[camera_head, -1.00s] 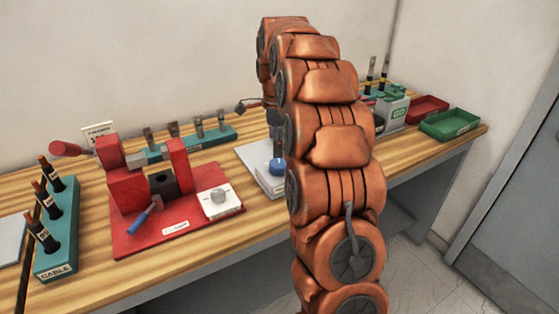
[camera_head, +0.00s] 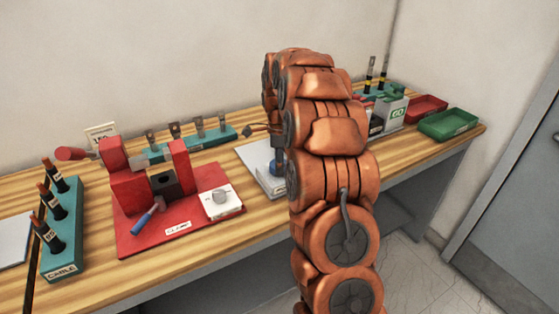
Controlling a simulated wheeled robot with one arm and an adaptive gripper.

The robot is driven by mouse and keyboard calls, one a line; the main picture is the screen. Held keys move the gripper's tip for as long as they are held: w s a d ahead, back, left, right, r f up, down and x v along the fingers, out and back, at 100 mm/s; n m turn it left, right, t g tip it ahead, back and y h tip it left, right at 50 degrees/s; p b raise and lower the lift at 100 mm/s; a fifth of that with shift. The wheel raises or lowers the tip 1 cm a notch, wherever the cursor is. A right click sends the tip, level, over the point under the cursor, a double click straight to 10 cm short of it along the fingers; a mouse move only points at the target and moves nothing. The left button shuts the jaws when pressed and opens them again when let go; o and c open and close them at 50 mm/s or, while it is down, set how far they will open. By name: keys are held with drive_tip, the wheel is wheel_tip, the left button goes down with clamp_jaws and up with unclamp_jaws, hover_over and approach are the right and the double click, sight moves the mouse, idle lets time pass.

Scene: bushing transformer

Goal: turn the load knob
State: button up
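A blue knob (camera_head: 280,165) stands on a pale grey box (camera_head: 268,182) at the middle of the bench, partly hidden by my arm. My gripper (camera_head: 277,145) shows only as a dark sliver at the left edge of my copper-coloured arm, pointing down just above or at the blue knob. I cannot tell whether it touches the knob, and its fingers are hidden. A white box with a round grey-white knob (camera_head: 219,197) sits on the red clamp base (camera_head: 150,240). No readable label shows which knob is the load knob.
A red clamp (camera_head: 128,190) with a blue-handled lever (camera_head: 147,218) stands at left. A teal cable rack (camera_head: 65,265) stands left of it. A teal rack (camera_head: 205,142) is behind. Red (camera_head: 428,107) and green (camera_head: 448,124) trays lie at far right.

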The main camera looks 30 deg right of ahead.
drive_tip(key=shift+f, duration=0.15)
drive_tip(key=c, duration=1.1)
drive_tip(key=shift+c, duration=0.2)
